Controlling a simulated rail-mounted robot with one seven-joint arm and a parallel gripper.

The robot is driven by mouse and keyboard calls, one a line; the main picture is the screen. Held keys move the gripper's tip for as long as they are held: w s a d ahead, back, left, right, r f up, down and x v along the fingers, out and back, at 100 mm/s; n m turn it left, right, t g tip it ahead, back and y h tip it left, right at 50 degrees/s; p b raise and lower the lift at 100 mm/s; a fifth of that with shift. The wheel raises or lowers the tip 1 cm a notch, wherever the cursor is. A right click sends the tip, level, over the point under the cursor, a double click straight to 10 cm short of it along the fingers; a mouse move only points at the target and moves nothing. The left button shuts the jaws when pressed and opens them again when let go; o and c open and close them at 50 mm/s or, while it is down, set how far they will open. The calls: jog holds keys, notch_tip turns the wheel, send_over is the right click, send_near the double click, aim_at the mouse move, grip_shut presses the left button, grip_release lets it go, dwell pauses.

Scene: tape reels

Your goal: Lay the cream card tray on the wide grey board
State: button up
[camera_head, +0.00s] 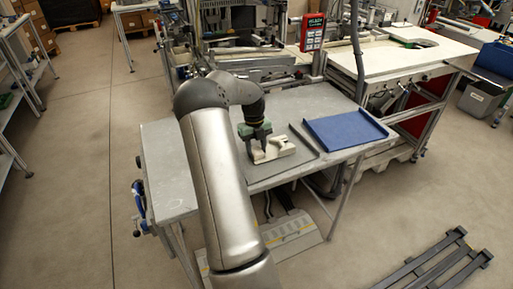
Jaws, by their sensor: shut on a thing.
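The cream card tray (276,151) is a small pale piece with a cut-out shape, at the middle of the grey table. My gripper (257,147) reaches down onto its left part from above and is shut on it. The wide grey board (302,150) appears as a flat dark grey sheet with a thin raised edge, under and to the right of the cream tray. In this view the tray overlaps the board. I cannot tell whether it touches the board or hangs just above it. My arm hides what lies to the left.
A blue tray (345,129) lies right of the grey board on the grey table (168,180). Machinery and a red display (313,33) stand behind. A white workbench (400,55) is at the back right. The table's left part is bare.

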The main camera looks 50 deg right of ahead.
jog(key=shift+f, duration=0.15)
jog(key=o, duration=1.1)
